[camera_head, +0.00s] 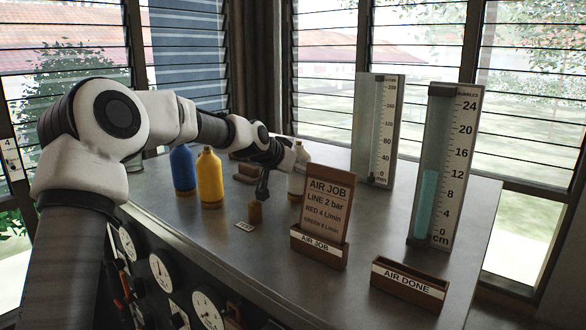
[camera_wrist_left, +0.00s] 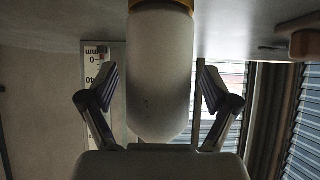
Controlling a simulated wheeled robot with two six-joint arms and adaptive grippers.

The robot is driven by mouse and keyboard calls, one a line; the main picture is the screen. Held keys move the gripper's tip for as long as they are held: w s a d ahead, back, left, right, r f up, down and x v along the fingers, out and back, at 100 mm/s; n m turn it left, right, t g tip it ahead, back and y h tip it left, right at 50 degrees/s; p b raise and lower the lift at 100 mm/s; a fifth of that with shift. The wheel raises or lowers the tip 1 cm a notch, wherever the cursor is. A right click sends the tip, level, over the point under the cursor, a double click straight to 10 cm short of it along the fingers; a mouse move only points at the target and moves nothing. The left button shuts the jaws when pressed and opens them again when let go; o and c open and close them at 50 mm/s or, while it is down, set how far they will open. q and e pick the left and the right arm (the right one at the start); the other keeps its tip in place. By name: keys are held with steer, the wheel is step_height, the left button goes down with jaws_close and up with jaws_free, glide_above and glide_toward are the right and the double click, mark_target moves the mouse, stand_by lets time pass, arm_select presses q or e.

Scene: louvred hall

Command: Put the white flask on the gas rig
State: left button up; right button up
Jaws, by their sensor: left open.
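The white flask (camera_head: 296,184) stands on the grey bench. In the head view it is partly hidden by my left arm and the AIR JOB sign. In the left wrist view the white flask (camera_wrist_left: 160,75) fills the middle, between the spread fingers of my left gripper (camera_wrist_left: 151,92), with a gap on each side. My left gripper (camera_head: 264,188) is open and reaches in low over the bench. A panel with round gauges (camera_head: 161,272), possibly the gas rig, shows at the bench's front, partly behind my arm. My right gripper is out of view.
A blue bottle (camera_head: 183,170), a yellow bottle (camera_head: 210,180) and a small brown piece (camera_head: 255,212) stand left of the AIR JOB sign (camera_head: 327,208). An AIR DONE tray (camera_head: 409,284) and two tall scaled columns (camera_head: 376,130) (camera_head: 444,165) stand to the right.

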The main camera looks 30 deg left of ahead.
arm_select(q)
steer(key=shift+s+r+b, duration=0.3)
steer(key=shift+s+b, duration=0.05)
steer(key=p+v, duration=0.2)
steer(key=v, duration=0.9)
